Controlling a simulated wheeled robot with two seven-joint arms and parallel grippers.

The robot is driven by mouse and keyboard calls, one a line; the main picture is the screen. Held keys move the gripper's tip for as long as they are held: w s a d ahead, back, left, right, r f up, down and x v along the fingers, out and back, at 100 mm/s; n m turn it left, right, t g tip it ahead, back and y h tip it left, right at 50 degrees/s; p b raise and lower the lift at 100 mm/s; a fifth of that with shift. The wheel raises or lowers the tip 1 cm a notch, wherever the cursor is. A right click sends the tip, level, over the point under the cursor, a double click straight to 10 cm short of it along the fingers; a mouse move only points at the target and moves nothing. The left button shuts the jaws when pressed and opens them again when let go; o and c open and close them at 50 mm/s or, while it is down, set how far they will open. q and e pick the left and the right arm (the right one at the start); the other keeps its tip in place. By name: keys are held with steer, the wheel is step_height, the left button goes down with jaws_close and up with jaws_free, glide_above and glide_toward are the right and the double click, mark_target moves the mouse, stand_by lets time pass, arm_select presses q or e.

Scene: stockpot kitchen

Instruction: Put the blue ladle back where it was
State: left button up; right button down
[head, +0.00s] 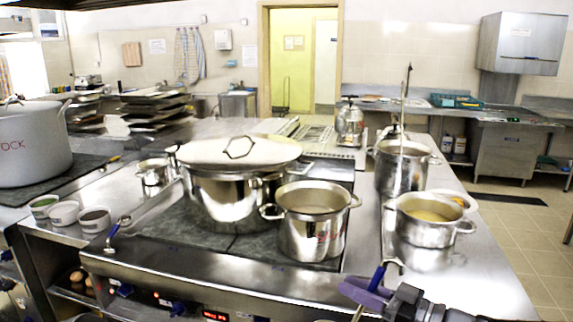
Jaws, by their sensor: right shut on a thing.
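The blue ladle (379,273) is at the bottom right of the head view. Its blue handle points up, with a metal hook at the top end. My right gripper (368,291) is shut on the handle, near the front edge of the counter. The ladle's lower part runs out of the bottom of the picture, so its bowl is hidden. A second blue-handled utensil (115,230) leans at the front left edge of the stove. A tall metal utensil (404,115) stands up out of a pot at the right. My left gripper is not in view.
A large lidded pot (226,200) and an open pot (314,228) stand on the stove. A tall pot (394,172) and a low pot with yellowish contents (427,228) stand on the right counter. A big grey stockpot (32,150) is at the left.

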steer(key=s+d+f, duration=0.3)
steer(key=s+f, duration=0.1)
steer(key=f, duration=0.4)
steer(key=s+d+f+p, duration=0.1)
steer(key=s+d+f, duration=0.2)
steer(key=f, duration=0.6)
steer(key=shift+s, duration=0.35)
